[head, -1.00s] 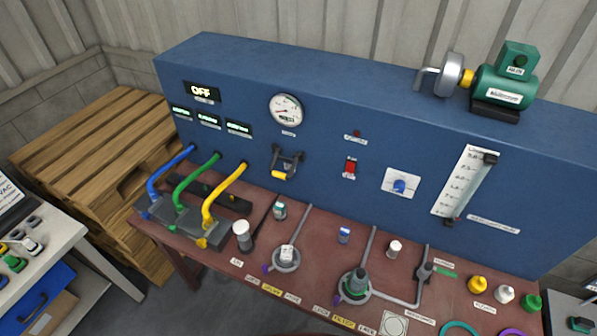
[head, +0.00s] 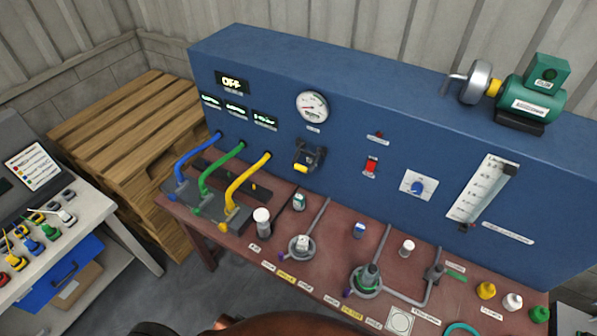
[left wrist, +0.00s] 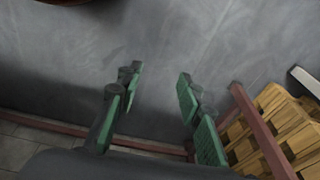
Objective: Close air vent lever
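A small black bracket lever with a yellow handle (head: 301,168) is mounted on the blue panel (head: 350,120) below the round gauge. The labels are too small to read, so I cannot tell which part is the air vent lever. Blue (head: 197,154), green (head: 219,171) and yellow (head: 246,181) bent pipes run from the panel to fittings on the red-brown bench. Round fittings with pipes, one with a white cap (head: 302,243) and one green and grey (head: 370,277), stand on the bench. My left gripper (left wrist: 158,82) is open and empty above the grey floor. My right gripper is out of view.
A wooden pallet stack (head: 110,115) stands left of the bench. A green motor (head: 530,95) sits on the panel top. A brown rounded surface (head: 270,326) shows at the bottom edge. Floor between cart and bench is clear.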

